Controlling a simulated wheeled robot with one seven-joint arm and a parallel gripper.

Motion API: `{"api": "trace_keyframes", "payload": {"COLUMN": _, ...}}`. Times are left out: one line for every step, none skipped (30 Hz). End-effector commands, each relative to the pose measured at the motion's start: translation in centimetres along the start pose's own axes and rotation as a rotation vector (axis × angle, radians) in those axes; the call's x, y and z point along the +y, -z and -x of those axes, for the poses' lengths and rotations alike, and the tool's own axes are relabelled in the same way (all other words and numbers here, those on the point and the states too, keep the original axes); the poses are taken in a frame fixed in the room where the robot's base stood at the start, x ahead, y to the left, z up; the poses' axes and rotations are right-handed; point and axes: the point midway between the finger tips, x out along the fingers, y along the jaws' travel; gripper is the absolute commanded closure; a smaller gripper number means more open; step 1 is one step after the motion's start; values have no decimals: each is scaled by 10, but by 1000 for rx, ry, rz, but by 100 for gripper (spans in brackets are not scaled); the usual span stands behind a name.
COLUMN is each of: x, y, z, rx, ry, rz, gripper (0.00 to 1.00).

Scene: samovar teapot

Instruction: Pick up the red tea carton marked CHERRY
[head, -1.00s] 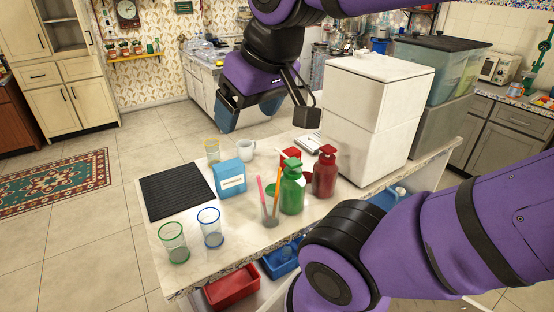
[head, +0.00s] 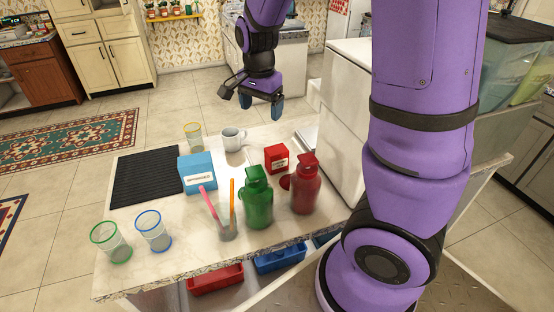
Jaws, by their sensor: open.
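The red tea carton (head: 276,158) stands on the white counter, behind and between the green bottle (head: 258,200) and the dark red bottle (head: 305,187). It has a white label on its front, too small to read. My gripper (head: 262,108) is open and empty. It hangs above the far part of the counter, pointing down, apart from the carton and a little behind and above it in the picture.
A blue carton (head: 197,175), a white mug (head: 233,139) and a cup with straws (head: 228,228) share the counter (head: 185,268). Several coloured-rim glasses stand near the left and back edges. A tall white box (head: 342,120) bounds the right side. A black mat (head: 148,178) lies left.

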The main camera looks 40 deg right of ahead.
Motion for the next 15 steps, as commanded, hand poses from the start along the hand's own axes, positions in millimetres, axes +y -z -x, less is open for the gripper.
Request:
{"api": "trace_keyframes", "payload": {"x": -6, "y": 4, "z": -16, "rx": 15, "ry": -33, "rz": -51, "gripper": 15}}
{"api": "trace_keyframes", "payload": {"x": -8, "y": 7, "z": -25, "rx": 26, "ry": -47, "rz": -85, "gripper": 15}}
{"api": "trace_keyframes", "payload": {"x": -12, "y": 11, "z": -36, "rx": 42, "ry": -64, "rz": -131, "gripper": 15}}
{"api": "trace_keyframes", "payload": {"x": -15, "y": 14, "z": -44, "rx": 56, "ry": -77, "rz": -165, "gripper": 15}}
{"api": "trace_keyframes", "payload": {"x": -16, "y": 17, "z": -52, "rx": 70, "ry": -91, "rz": -198, "gripper": 15}}
{"api": "trace_keyframes", "payload": {"x": -19, "y": 21, "z": -62, "rx": 91, "ry": -106, "rz": -241, "gripper": 15}}
{"api": "trace_keyframes", "payload": {"x": -22, "y": 24, "z": -70, "rx": 109, "ry": -116, "rz": -272, "gripper": 15}}
{"api": "trace_keyframes", "payload": {"x": -23, "y": 27, "z": -78, "rx": 126, "ry": -127, "rz": -304, "gripper": 15}}
{"api": "trace_keyframes", "payload": {"x": -25, "y": 31, "z": -88, "rx": 150, "ry": -139, "rz": -343, "gripper": 15}}
{"api": "trace_keyframes", "payload": {"x": -26, "y": 34, "z": -94, "rx": 169, "ry": -146, "rz": -371, "gripper": 15}}
{"api": "trace_keyframes", "payload": {"x": -28, "y": 37, "z": -101, "rx": 187, "ry": -152, "rz": -398, "gripper": 15}}
{"api": "trace_keyframes", "payload": {"x": -29, "y": 40, "z": -108, "rx": 211, "ry": -159, "rz": -430, "gripper": 15}}
{"api": "trace_keyframes", "payload": {"x": -30, "y": 42, "z": -114, "rx": 227, "ry": -163, "rz": -452, "gripper": 15}}
{"api": "trace_keyframes", "payload": {"x": -31, "y": 45, "z": -118, "rx": 243, "ry": -166, "rz": -472, "gripper": 15}}
{"api": "trace_keyframes", "payload": {"x": -32, "y": 48, "z": -124, "rx": 262, "ry": -169, "rz": -496, "gripper": 15}}
